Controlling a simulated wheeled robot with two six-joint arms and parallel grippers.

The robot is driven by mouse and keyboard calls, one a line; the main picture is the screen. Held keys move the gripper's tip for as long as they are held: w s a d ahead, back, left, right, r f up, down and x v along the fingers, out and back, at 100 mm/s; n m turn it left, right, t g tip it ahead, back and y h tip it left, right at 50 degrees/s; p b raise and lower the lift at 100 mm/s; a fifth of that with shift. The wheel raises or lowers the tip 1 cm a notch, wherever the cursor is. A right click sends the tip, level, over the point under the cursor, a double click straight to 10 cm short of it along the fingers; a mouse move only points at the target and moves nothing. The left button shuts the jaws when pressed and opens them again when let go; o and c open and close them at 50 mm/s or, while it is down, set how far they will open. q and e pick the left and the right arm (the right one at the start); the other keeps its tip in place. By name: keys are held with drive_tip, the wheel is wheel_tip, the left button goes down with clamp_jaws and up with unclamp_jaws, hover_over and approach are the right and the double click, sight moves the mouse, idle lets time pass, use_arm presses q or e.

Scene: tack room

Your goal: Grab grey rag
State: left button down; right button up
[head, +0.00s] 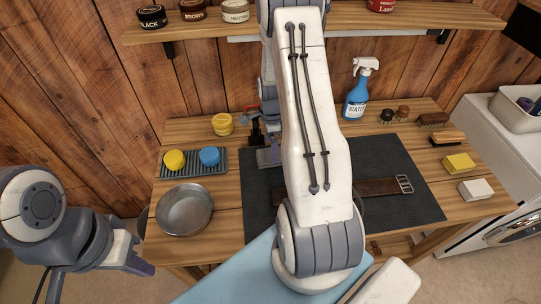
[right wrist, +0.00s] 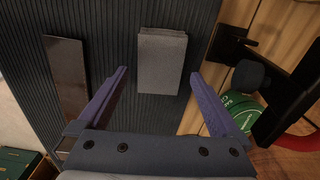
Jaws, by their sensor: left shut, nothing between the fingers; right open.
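The grey rag (right wrist: 161,60) is a folded rectangle lying flat on the dark ribbed mat (right wrist: 110,25) in the right wrist view. My right gripper (right wrist: 163,85) is open, with its two purple fingers spread to either side of the rag's near end and nothing held. In the head view, a grey patch that looks like the rag (head: 267,158) shows just left of my large white arm, which hides most of that area. My left gripper (head: 143,267) is low at the left, off the table's front left corner, shut and empty, partly hidden by its arm.
A dark leather strap (right wrist: 67,80) lies on the mat left of the rag. A blue spray bottle (head: 357,95) and several brushes stand right.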

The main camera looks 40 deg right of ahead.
drive_tip(key=shift+f+p, duration=0.5)
drive_tip(key=shift+f, duration=1.45)
drive_tip(key=shift+d, duration=0.1)
drive_tip(key=c, duration=1.2)
drive_tip(key=shift+o, duration=0.2)
drive_tip(key=shift+r, duration=0.1)
